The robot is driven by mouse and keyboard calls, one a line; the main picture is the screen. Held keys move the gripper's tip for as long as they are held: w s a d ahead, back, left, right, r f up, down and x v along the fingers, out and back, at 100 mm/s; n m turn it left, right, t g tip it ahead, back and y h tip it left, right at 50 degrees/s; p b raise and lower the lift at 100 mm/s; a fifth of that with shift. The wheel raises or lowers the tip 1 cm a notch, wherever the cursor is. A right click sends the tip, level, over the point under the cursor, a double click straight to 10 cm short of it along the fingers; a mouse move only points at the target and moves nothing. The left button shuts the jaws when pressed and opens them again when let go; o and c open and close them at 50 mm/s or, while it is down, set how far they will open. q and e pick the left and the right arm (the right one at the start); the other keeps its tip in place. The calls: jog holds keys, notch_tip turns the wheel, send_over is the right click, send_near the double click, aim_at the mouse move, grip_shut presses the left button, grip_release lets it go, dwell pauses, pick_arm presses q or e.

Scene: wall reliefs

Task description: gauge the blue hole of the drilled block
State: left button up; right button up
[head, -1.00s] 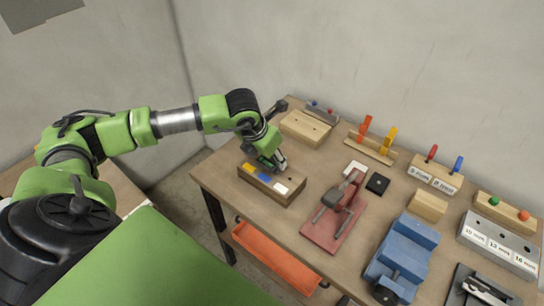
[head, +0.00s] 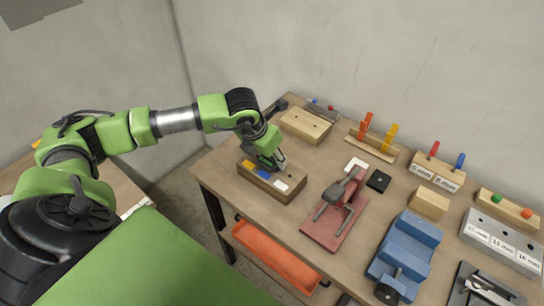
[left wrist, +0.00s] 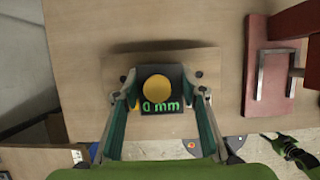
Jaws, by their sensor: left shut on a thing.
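The drilled block (head: 266,188) is a brown wooden block near the table's left front edge, with yellow, blue (head: 262,174) and white marks along its top. My left gripper (head: 277,161) is over the block's back edge, pointing down. In the left wrist view, the gripper (left wrist: 161,97) is shut on a black gauge (left wrist: 172,73) with a round yellow top and green characters ending in "0 mm". The block (left wrist: 205,64) shows beneath it. The gauge's lower end and the blue hole are hidden, so I cannot tell whether it is in a hole.
A red clamp fixture (head: 321,228) stands right of the block, with a white card (head: 356,165) and black pad (head: 378,181) behind. A blue vise (head: 408,246), a pale wooden block (head: 429,203) and a labelled grey block (head: 500,243) fill the right. A wooden block (head: 306,126) stands behind.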

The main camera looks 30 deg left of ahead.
pick_arm(q)
jog(key=shift+f, duration=0.2)
jog(key=o, duration=1.3)
jog(key=shift+s+r, duration=0.1)
jog(key=shift+r, duration=0.05)
jog(key=v, duration=1.1)
jog(key=shift+r, duration=0.4)
jog(key=shift+s, duration=0.1)
